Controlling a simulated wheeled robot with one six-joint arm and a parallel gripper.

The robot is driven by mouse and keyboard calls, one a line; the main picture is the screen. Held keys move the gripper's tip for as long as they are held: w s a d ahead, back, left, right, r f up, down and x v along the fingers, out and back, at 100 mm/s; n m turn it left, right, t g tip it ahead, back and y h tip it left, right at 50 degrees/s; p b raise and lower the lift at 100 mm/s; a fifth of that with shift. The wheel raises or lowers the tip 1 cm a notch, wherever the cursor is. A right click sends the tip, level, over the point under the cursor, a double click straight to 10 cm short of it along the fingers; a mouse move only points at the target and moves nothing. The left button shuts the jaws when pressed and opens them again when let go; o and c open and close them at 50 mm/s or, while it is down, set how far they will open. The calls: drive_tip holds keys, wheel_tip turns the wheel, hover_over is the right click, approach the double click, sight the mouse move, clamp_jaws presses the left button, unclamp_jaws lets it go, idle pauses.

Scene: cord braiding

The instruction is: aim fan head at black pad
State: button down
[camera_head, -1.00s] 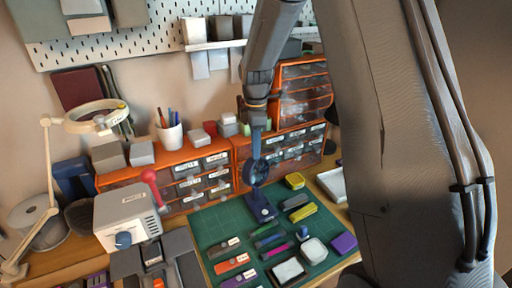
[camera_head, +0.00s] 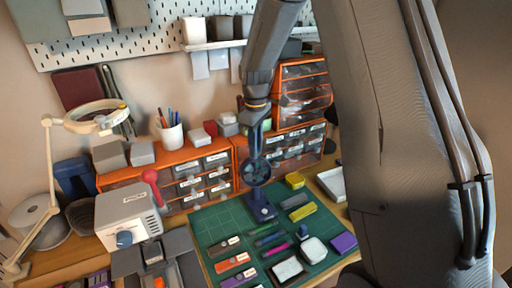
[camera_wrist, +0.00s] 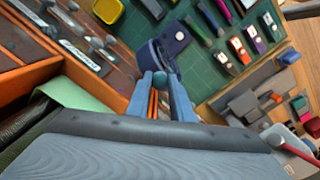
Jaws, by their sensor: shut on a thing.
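A small dark blue fan stands on the green cutting mat (camera_head: 212,218). Its round head (camera_head: 258,174) shows its grille towards the head camera, above the base (camera_head: 262,211). My gripper (camera_head: 256,150) comes down from above and is shut at the top of the fan head. In the wrist view, my blue fingers (camera_wrist: 160,84) close on a small teal knob (camera_wrist: 160,77), with the fan base (camera_wrist: 178,37) beyond. A dark labelled block (camera_head: 227,246) lies at the mat's left. I cannot tell surely which thing is the black pad.
Orange and purple labelled blocks (camera_head: 233,263), pens (camera_head: 275,250) and a white box (camera_head: 314,249) lie on the mat. Orange drawer units (camera_head: 192,181) stand behind. A beige machine (camera_head: 125,215) with a red lever is at left. The mat's back left is clear.

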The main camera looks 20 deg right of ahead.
drive_tip(key=shift+r, duration=0.1)
drive_tip(key=c, duration=1.6)
unclamp_jaws()
drive_tip(key=shift+o, duration=0.2)
wheel_tip(320, 180, up, 8)
drive_tip(key=shift+f+b, duration=0.1)
drive_tip(key=shift+b, duration=1.1)
drive_tip(key=s+f+m, duration=0.4)
drive_tip(key=s, duration=0.7)
drive_tip(key=s+f+m+t+b, duration=0.1)
drive_tip(key=s+f+m, duration=0.3)
drive_tip(key=s, duration=0.8)
drive_tip(key=shift+a+f+m, duration=0.15)
drive_tip(key=shift+a+m, duration=0.25)
drive_tip(key=shift+m, duration=0.4)
